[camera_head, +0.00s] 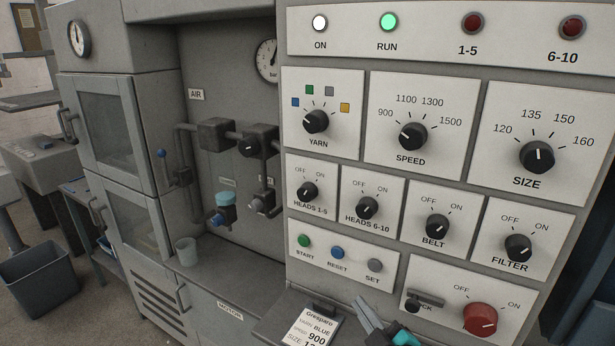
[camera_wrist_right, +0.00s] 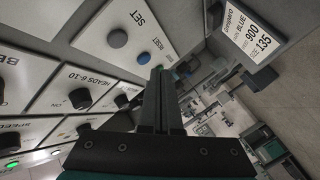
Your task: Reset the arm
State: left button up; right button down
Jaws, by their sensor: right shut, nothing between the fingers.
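My right gripper (camera_head: 366,312) comes in at the bottom edge of the head view, below the SET button (camera_head: 374,265) and right of a job card (camera_head: 312,325). In the right wrist view its two fingers (camera_wrist_right: 158,85) lie together, with nothing between them. They appear clear of the panel, with the SET button (camera_wrist_right: 117,38) to their left. The blue RESET button (camera_head: 337,252) and green START button (camera_head: 304,240) sit left of SET. My left gripper is not in view.
The control panel has YARN (camera_head: 316,121), SPEED (camera_head: 412,136) and SIZE (camera_head: 537,156) knobs, smaller switches and a red knob (camera_head: 480,319) low right. The RUN lamp (camera_head: 388,22) glows green. A cup (camera_head: 186,251) stands on the ledge at left. A bin (camera_head: 40,280) is far left.

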jog(key=s+d+f+m+g+h, duration=0.1)
jog(key=s+f+m+g, duration=0.25)
jog(key=s, duration=0.55)
jog(key=s+f+m+g+h, duration=0.1)
jog(key=s+f+m+g, duration=0.15)
jog(key=s+g, duration=0.4)
jog(key=s+d+f+m+g+h, duration=0.1)
jog(key=s+f+m+g, duration=0.2)
jog(key=s, duration=0.8)
notch_tip(320, 180, down, 29)
jog(key=s+b, duration=0.2)
jog(key=b, duration=0.4)
jog(key=s+d+f+g+b, duration=0.1)
jog(key=s+f+b, duration=0.5)
jog(key=s+f, duration=0.9)
notch_tip(320, 180, down, 4)
jog(key=shift+d+r+g, duration=0.15)
jog(key=shift+d+g, duration=0.25)
jog(key=shift+d, duration=0.5)
